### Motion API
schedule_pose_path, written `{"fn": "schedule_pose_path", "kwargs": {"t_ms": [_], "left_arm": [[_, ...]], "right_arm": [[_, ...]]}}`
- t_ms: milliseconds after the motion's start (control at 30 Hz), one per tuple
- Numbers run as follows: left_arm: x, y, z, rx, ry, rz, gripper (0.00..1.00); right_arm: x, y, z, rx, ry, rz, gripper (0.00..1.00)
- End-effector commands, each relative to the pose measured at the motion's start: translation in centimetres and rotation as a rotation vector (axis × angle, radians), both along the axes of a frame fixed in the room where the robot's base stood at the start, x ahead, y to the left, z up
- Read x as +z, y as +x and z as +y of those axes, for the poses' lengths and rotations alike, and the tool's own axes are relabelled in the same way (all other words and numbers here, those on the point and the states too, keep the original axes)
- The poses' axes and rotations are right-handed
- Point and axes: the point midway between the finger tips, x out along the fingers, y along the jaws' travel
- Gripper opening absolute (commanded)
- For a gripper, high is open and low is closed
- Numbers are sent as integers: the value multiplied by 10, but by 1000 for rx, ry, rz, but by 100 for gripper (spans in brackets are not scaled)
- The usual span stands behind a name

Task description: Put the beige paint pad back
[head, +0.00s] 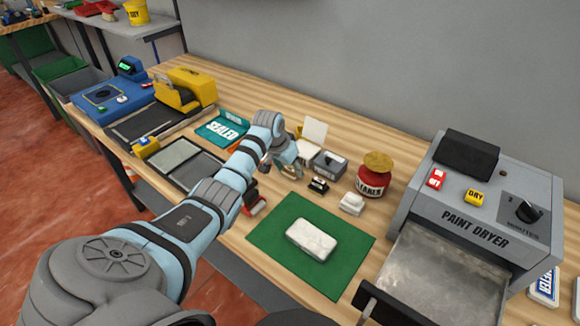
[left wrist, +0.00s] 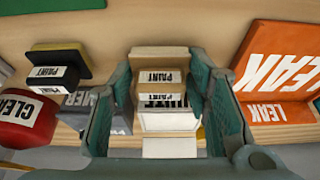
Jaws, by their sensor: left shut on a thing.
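The beige paint pad (left wrist: 160,62), a block with a white "PAINT" label, sits between the fingers of my left gripper (left wrist: 160,90) in the left wrist view. The gripper is shut on it. In the head view my left gripper (head: 287,163) is low over the table beside an open white box (head: 313,132). The gripper mostly hides the pad there. White box panels (left wrist: 170,121) show below the pad in the wrist view; whether the pad touches them I cannot tell. A black paint pad (head: 318,186) stands just right of the gripper. My right gripper is out of view.
A grey box (head: 329,162), a red jar (head: 373,178) and a white block (head: 352,204) crowd the right side. A green mat (head: 275,254) bears a white package (head: 312,240). The grey paint dryer (head: 470,222) stands right. An orange "LEAK" sign (left wrist: 278,62) is near the gripper.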

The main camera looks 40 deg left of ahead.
Motion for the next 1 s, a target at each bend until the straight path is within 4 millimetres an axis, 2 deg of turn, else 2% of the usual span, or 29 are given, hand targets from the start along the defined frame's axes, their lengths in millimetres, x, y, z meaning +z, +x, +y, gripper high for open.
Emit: {"fn": "schedule_pose_path", "kwargs": {"t_ms": [333, 367, 500, 733, 900, 1000], "left_arm": [[-6, 0, 0, 0, 0, 0, 14], [-5, 0, 0, 0, 0, -1, 47], [-5, 0, 0, 0, 0, 0, 67], [-5, 0, 0, 0, 0, 0, 69], [-5, 0, 0, 0, 0, 0, 94], [-5, 0, 0, 0, 0, 0, 94]], "right_arm": [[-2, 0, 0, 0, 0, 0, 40], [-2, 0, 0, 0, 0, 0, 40], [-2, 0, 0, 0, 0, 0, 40], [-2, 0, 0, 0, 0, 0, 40], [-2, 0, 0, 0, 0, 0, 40], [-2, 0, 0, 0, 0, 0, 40]]}}
